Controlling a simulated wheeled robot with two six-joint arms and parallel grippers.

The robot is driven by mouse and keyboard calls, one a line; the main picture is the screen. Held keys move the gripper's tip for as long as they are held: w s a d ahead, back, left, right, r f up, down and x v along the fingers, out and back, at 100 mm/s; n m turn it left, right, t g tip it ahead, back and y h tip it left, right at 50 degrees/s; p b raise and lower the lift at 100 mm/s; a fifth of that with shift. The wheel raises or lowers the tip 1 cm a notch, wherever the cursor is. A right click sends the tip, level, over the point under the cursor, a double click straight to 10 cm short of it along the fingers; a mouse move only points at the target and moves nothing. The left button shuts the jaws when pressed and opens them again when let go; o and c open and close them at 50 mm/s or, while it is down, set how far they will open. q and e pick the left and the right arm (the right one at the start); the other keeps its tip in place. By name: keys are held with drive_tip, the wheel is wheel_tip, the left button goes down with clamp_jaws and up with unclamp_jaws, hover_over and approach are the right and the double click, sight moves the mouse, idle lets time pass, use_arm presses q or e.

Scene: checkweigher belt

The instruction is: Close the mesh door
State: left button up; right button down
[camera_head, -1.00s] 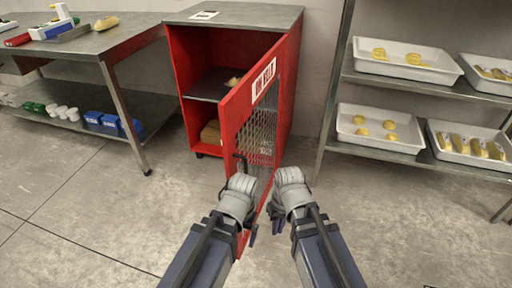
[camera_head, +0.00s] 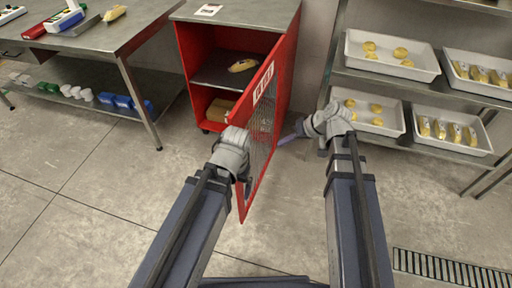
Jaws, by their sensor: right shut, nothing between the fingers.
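The red mesh door (camera_head: 266,125) stands ajar on the red cabinet (camera_head: 191,58). It juts from the cabinet's right front side towards me, and its labelled outer face shows. My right gripper (camera_head: 287,139) is shut and empty on the door's outer side, its fingers pointing left at the mesh. I cannot tell whether they touch it. My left gripper (camera_head: 244,178) is at the door's free edge, near where the handle was. Its wrist hides the handle and part of the edge, and its fingers are too hidden to read.
Inside the cabinet, a shelf (camera_head: 222,72) carries a yellowish item (camera_head: 242,65). A steel table (camera_head: 92,36) stands to the left. A steel rack with white trays (camera_head: 392,61) stands close on the right, behind my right arm. The floor (camera_head: 85,195) at the front left is clear.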

drive_tip(key=w+a+f+b, duration=0.2)
drive_tip(key=a+f+b, duration=0.6)
drive_tip(key=a, duration=0.1)
drive_tip(key=shift+a, duration=0.15)
drive_tip(key=shift+a, duration=0.1)
idle(0.5)
